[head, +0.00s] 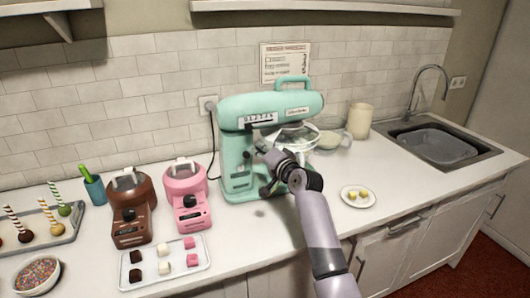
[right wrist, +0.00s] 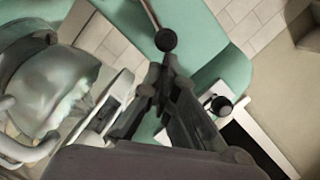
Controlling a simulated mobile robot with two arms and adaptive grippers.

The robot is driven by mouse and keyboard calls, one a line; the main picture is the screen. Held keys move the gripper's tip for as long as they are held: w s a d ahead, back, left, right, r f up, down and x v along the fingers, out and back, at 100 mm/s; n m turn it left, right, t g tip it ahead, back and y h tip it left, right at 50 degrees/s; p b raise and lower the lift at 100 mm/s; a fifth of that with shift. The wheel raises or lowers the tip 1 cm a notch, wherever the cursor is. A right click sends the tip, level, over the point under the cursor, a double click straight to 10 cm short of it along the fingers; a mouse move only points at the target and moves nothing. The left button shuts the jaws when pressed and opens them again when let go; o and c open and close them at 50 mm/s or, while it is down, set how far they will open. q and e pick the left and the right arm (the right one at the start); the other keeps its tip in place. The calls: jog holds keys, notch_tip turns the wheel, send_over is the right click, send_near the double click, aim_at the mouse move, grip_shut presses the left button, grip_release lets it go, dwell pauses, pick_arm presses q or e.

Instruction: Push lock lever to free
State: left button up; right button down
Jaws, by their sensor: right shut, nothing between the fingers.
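A mint-green stand mixer (head: 236,150) stands on the counter against the tiled wall. In the right wrist view, a thin metal lever with a round black knob (right wrist: 166,40) lies against the green body. I cannot tell for sure that it is the lock lever. A second black knob (right wrist: 221,105) sits lower right on the mixer. My right gripper (right wrist: 163,68) is shut and empty, its tips close below the first knob; I cannot tell whether they touch. In the head view my right gripper (head: 264,148) is at the mixer's front, covering part of it. My left gripper is not in view.
A glass bowl (head: 295,136) is under the mixer head, beside my right gripper. A pink melter (head: 186,195) and a brown melter (head: 132,207) stand left, behind a candy tray (head: 205,262). A small plate (head: 346,198) is right of my arm. The sink (head: 480,160) is far right.

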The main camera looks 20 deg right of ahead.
jog(key=shift+a+r+n+p, duration=0.5)
jog(key=shift+a+n+p, duration=0.35)
jog(key=shift+n+p, duration=0.2)
jog(key=shift+s+a+r+n+g+h+p, duration=0.1)
jog(key=shift+a+r+n+g+h+p, duration=0.1)
jog(key=shift+a+n+p, duration=0.35)
jog(key=shift+a+r+n+g+h+p, duration=0.1)
jog(key=shift+a+n+h+p, duration=0.1)
jog(key=shift+a+n+p, duration=0.35)
jog(key=shift+d+f, duration=0.2)
jog(key=shift+f, duration=0.05)
